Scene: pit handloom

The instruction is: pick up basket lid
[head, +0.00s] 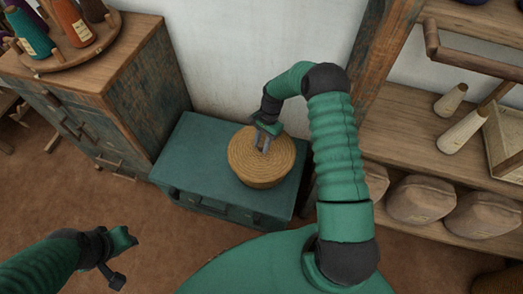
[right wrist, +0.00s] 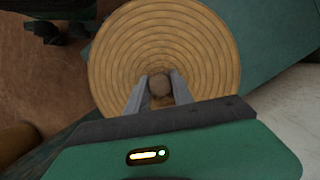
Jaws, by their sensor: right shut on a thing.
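The basket lid (head: 276,163) is a round, straw-coloured disc with concentric rings, on a round basket (head: 262,180) on a low teal cabinet. In the right wrist view the lid (right wrist: 160,35) fills the upper middle, with a small brown knob (right wrist: 159,85) at its centre. My right gripper (head: 263,147) reaches down onto the lid, its fingers (right wrist: 160,88) shut on the knob from both sides. Whether the lid sits on the basket or is slightly raised I cannot tell.
The teal cabinet (head: 205,140) has bare top around the basket. A wooden chest (head: 130,60) with thread cones on a round board stands to the left. At the right, shelves (head: 400,125) hold spools and several sacks (head: 422,197). A white wall is behind.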

